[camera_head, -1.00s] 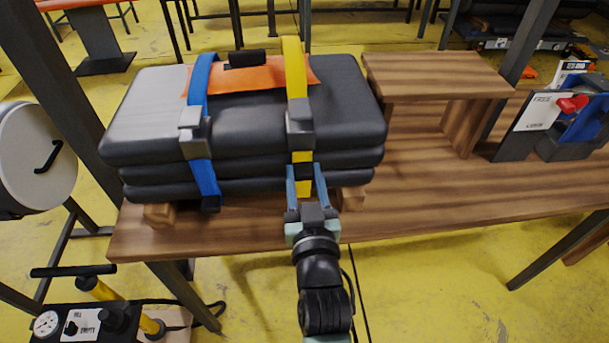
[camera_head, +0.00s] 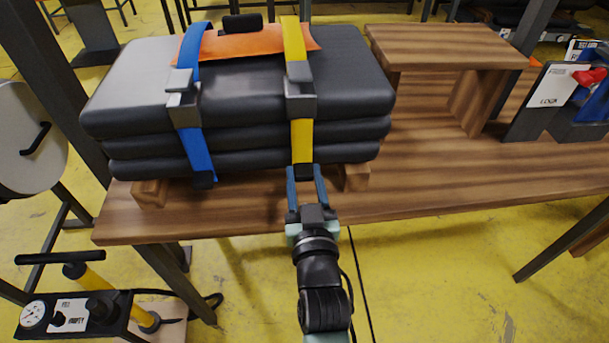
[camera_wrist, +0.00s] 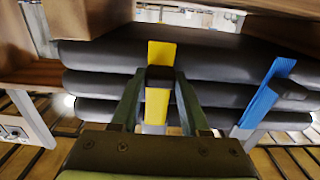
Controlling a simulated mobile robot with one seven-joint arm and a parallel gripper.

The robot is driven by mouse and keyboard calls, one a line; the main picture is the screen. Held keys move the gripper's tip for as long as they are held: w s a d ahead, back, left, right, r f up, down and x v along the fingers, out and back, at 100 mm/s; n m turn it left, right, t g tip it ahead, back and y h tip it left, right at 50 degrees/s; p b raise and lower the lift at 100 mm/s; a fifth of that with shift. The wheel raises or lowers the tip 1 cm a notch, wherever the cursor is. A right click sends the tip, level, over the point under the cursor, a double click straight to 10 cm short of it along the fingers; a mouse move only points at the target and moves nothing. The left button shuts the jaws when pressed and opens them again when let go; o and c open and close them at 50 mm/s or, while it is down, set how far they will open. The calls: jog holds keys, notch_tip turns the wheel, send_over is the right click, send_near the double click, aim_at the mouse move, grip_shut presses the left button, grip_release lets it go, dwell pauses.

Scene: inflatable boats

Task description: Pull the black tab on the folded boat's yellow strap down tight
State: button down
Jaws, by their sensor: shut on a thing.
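The folded boat (camera_head: 250,138) is a black and grey stack of layers on the workbench. A yellow strap (camera_head: 302,140) runs over its top and down its front through a grey buckle (camera_head: 301,102). The black tab (camera_head: 303,171) is on the strap's front length, near the lowest layer. My gripper (camera_head: 304,174) reaches it from the front, one finger on each side, and is shut on it. In the wrist view, the tab (camera_wrist: 160,74) sits between my fingertips, with yellow strap showing on both sides of it along its length.
A blue strap (camera_head: 197,150) with its own buckle is to the left. The boat rests on wooden blocks (camera_head: 356,177) on the workbench (camera_head: 430,190). A wooden stand (camera_head: 450,50) is at right. A pump (camera_head: 85,312) stands low at left.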

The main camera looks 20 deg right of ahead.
jog(key=shift+f, duration=0.25)
jog(key=c, duration=0.8)
grip_release()
jog(key=o, duration=0.4)
jog(key=shift+r, duration=0.1)
jog(key=v, duration=1.3)
jog(key=shift+p, duration=0.35)
